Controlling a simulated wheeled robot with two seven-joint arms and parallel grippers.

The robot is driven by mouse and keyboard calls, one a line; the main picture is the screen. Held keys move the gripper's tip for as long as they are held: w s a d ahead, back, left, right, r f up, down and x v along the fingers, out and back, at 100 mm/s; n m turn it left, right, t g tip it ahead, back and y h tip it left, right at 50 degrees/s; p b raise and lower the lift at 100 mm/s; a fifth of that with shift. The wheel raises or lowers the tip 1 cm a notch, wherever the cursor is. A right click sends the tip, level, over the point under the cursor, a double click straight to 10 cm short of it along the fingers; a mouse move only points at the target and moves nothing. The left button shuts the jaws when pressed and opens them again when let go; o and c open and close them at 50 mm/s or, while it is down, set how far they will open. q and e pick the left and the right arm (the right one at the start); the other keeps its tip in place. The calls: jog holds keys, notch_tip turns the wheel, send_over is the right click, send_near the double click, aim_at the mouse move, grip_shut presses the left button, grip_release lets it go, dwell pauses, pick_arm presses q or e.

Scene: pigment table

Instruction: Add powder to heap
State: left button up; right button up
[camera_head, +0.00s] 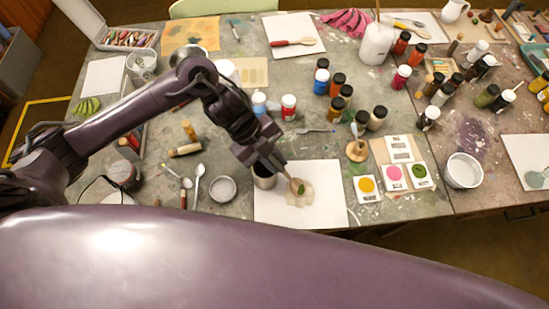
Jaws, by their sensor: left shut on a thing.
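My left gripper (279,168) is shut on the handle of a spoon. The spoon's bowl (297,186) is tilted low over the white sheet (330,205) near the table's front edge. A pale tan powder heap (290,194) is spread on this sheet, with a small green patch by the spoon's bowl. I cannot tell whether the green lies in the spoon or on the heap, nor whether the spoon touches the heap. My right gripper is not in view.
A small grey bowl (223,189) and spoons (198,184) lie left of the sheet. Cards with yellow (367,187), pink and green pigment lie to the right, near a white bowl (463,171). Several pigment jars (376,119) stand behind.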

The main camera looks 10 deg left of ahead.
pick_arm(q)
jog(key=shift+f, duration=0.25)
jog(key=shift+f+b, duration=0.3)
jog(key=shift+b, duration=0.1)
dwell(1.2)
notch_tip(320, 180, up, 7)
jog(key=p, duration=0.6)
jog(key=shift+p, duration=0.3)
dwell(0.3)
